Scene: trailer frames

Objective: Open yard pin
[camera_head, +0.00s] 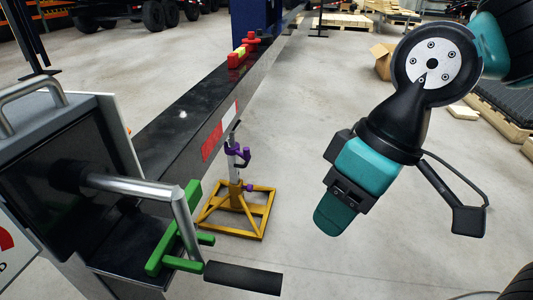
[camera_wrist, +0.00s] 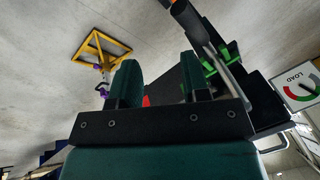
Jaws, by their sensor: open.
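I cannot tell for sure which part is the yard pin. A green bracket (camera_head: 172,243) with cross bars sits beside a silver crank rod (camera_head: 135,187) that ends in a black grip (camera_head: 243,278). The green bracket also shows in the wrist view (camera_wrist: 232,53). A purple fitting (camera_head: 240,153) is on a post over a yellow square base (camera_head: 258,216) below the black beam (camera_head: 185,125). My gripper (camera_head: 332,217) hangs in free air to the right of all these, touching nothing. In the wrist view its two dark green fingers (camera_wrist: 158,80) stand apart with nothing between them.
A grey box with a handle (camera_head: 50,130) stands at the left. Red and yellow parts (camera_head: 240,55) lie on the beam near a blue column (camera_head: 254,15). A cardboard box (camera_head: 383,60) and pallets (camera_head: 345,22) are at the back. The concrete floor around my gripper is clear.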

